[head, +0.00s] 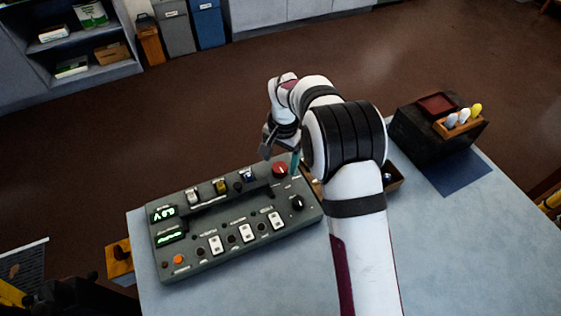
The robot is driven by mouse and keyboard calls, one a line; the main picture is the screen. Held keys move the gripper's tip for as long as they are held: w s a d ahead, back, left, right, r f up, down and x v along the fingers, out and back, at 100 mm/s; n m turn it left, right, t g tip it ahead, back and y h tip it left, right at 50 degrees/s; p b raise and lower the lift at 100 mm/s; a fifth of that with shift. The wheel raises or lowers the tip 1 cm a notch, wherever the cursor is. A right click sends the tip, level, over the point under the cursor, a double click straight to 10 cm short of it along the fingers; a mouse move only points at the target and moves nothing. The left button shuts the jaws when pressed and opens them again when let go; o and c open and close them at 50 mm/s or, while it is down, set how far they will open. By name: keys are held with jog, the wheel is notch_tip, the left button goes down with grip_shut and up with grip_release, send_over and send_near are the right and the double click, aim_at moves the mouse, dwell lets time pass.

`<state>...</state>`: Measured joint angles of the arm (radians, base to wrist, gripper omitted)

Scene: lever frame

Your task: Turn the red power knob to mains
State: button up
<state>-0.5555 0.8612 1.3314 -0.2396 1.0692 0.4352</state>
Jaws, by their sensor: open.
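The grey control panel (206,262) lies on the light blue table, tilted in the picture. The red power knob (280,170) sits at its upper right corner. The mark the knob points to is too small to read. My gripper (280,155) is open above and beside the red knob, with a dark finger to the left and a teal piece to the right. My white arm comes from the lower right and hides part of the panel's right side. I cannot tell whether the fingers touch the knob.
A black knob (298,203), white switches (246,233), an orange button (179,260) and green displays (171,236) are on the panel. A small brown tray (392,178) is partly behind my arm. A black box (424,143) stands at the right. The table's front right is clear.

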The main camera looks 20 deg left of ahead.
jog(key=shift+f, duration=0.95)
grip_shut()
